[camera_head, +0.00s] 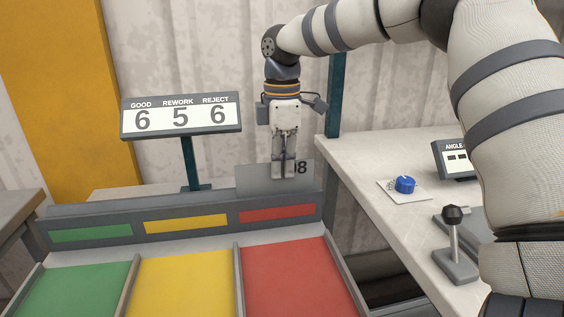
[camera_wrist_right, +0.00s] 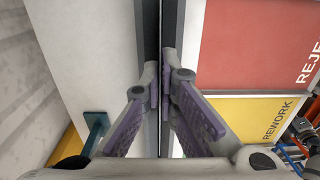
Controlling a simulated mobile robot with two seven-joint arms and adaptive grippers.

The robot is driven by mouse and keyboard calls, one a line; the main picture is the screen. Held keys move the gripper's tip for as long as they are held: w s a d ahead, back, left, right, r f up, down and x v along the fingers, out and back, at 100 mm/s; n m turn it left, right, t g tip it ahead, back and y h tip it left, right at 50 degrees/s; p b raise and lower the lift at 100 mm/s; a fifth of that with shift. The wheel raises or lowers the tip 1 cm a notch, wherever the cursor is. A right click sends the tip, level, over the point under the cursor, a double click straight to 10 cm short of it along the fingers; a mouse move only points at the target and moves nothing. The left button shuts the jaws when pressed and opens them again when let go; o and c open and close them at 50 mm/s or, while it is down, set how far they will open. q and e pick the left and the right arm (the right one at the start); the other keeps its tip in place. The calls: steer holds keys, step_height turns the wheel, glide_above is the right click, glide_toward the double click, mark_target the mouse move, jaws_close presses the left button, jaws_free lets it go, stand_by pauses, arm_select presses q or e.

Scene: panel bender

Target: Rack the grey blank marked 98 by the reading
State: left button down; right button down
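The grey blank (camera_head: 256,181) stands upright above the back rail of the rack, behind the red label. Its mark is partly covered by the gripper; an 8 and part of the digit before it show. My right gripper (camera_head: 283,174) points down and is shut on the blank's upper part. In the right wrist view the fingertips (camera_wrist_right: 160,88) are closed together on the thin edge. The rack's back rail (camera_head: 90,216) has green, yellow and red labels. Whether the blank's lower edge is in the rail cannot be told. My left gripper is not in view.
A sign (camera_head: 181,116) reads GOOD 6, REWORK 5, REJECT 6. Green (camera_head: 75,290), yellow (camera_head: 184,283) and red (camera_head: 292,275) lanes lie in front of the rail. On the right table are a blue knob (camera_head: 404,184), a lever (camera_head: 454,240) and an angle display (camera_head: 456,158) showing dashes.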

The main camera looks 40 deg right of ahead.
steer(key=shift+f, duration=0.75)
steer(key=c, duration=1.7)
jaws_free()
step_height(320, 180, up, 12)
steer(key=shift+r, duration=0.1)
